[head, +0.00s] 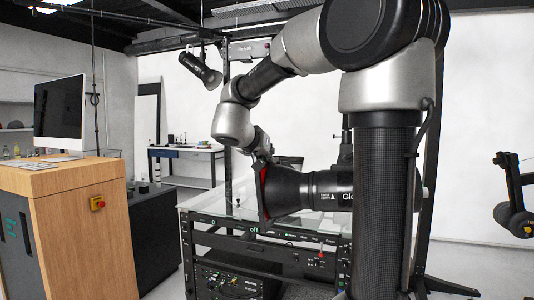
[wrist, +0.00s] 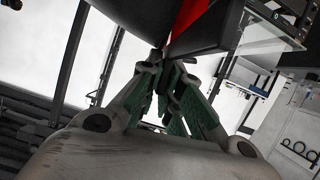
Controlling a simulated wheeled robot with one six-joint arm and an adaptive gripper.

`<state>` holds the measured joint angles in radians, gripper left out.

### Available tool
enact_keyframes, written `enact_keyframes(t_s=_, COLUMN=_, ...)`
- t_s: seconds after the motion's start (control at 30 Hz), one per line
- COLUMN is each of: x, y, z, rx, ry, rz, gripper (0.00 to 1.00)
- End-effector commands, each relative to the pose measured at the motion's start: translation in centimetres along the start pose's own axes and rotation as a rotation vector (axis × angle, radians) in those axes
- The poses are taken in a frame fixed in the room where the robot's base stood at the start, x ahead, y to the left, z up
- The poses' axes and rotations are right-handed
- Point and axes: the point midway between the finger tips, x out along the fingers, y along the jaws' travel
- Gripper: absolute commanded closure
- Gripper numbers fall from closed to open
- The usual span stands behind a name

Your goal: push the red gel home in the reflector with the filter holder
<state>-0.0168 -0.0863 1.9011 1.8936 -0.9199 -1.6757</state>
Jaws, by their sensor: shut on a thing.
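The lamp with its black reflector (head: 288,190) lies level above the workbench, its wide mouth facing left. The red gel (head: 264,186) shows as a thin red strip at that mouth, beside a dark upright edge. My gripper (head: 263,156) is at the top of the mouth, reaching down from the left. In the wrist view the red gel (wrist: 188,22) shows between two black shapes above the fingertips. My gripper (wrist: 170,66), with green finger pads, is shut at the lower edge of these dark parts, on the filter holder. I cannot tell holder from reflector rim clearly, nor how deep the gel sits.
A glass-topped bench (head: 190,205) with black equipment panels stands under the lamp. A wooden desk (head: 75,215) with a monitor (head: 60,115) is at left. A second lamp (head: 200,69) hangs above. A side table (head: 185,152) stands behind. Free air lies left of the reflector mouth.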

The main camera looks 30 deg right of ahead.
Motion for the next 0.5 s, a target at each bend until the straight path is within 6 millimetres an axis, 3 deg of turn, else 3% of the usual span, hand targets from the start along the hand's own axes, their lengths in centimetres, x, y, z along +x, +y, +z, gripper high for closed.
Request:
enact_keyframes(t_s=0.17, x=0.15, y=0.00, z=0.38, rx=0.000, ry=0.000, rz=0.000, gripper=1.00)
enact_keyframes(t_s=0.2, x=0.15, y=0.00, z=0.37, rx=0.000, ry=0.000, rz=0.000, gripper=0.88)
enact_keyframes(t_s=0.3, x=0.16, y=0.01, z=0.41, rx=0.000, ry=-0.001, rz=0.000, gripper=0.70)
enact_keyframes(t_s=0.5, x=0.17, y=0.02, z=0.45, rx=0.000, ry=-0.002, rz=0.001, gripper=0.68)
